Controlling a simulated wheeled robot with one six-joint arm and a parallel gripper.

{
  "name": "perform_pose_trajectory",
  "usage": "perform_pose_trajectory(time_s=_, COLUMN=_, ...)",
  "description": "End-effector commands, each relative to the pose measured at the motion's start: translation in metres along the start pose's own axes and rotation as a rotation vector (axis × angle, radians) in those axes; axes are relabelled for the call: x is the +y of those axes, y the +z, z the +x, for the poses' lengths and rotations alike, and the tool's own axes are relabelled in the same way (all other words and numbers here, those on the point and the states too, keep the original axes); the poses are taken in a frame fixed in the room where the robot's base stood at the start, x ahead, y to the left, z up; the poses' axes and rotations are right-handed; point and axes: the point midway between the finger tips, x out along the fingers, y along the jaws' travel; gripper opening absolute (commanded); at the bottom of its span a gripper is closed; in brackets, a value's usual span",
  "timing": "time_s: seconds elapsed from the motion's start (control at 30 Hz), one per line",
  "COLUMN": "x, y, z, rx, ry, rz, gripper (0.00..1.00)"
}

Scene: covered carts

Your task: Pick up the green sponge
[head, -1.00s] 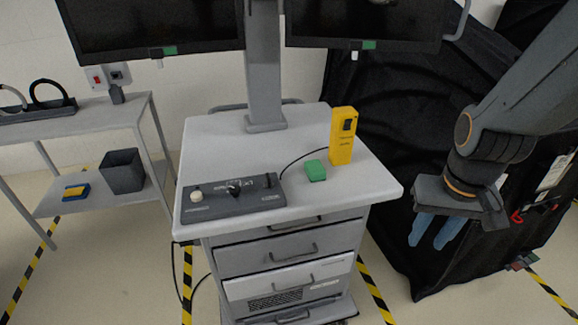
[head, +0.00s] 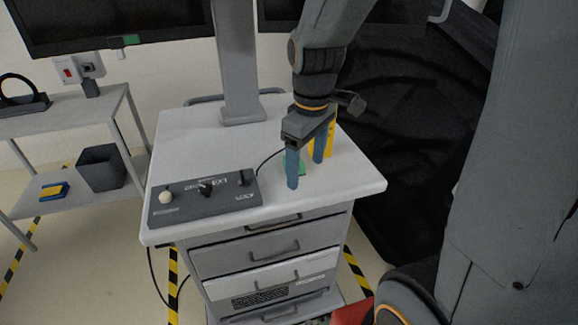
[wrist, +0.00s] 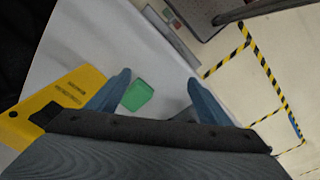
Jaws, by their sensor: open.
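The green sponge (head: 296,166) lies on the white cart top, mostly hidden behind my gripper's fingers in the head view. In the wrist view the sponge (wrist: 138,95) shows between the two blue fingers, closer to the left one. My gripper (head: 305,168) is open and empty, its fingers pointing down over the cart near the sponge. It also shows at the bottom of the wrist view (wrist: 158,88). I cannot tell whether a finger touches the sponge.
A yellow device (head: 331,140) stands upright just behind my gripper; it also shows at left in the wrist view (wrist: 62,96). A dark control box (head: 205,197) with knobs lies left on the cart top (head: 185,125). A grey post (head: 238,70) rises at the back.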

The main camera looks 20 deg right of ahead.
Motion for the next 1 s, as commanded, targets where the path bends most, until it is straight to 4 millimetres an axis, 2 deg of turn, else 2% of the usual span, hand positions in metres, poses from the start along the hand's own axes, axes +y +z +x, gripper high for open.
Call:
perform_pose_trajectory(time_s=0.03, x=0.009, y=-0.011, z=-0.003, rx=-0.005, ry=-0.004, rz=-0.113, gripper=0.73)
perform_pose_trajectory(time_s=0.2, x=0.030, y=-0.038, z=-0.019, rx=-0.025, ry=-0.031, rz=-0.511, gripper=0.73)
perform_pose_trajectory(time_s=0.4, x=0.046, y=-0.056, z=-0.034, rx=-0.034, ry=-0.058, rz=-0.823, gripper=0.73)
perform_pose_trajectory(time_s=0.57, x=0.050, y=-0.061, z=-0.037, rx=-0.036, ry=-0.069, rz=-0.921, gripper=0.73)
perform_pose_trajectory(time_s=1.0, x=0.046, y=-0.062, z=0.005, rx=-0.037, ry=-0.074, rz=-0.932, gripper=0.73)
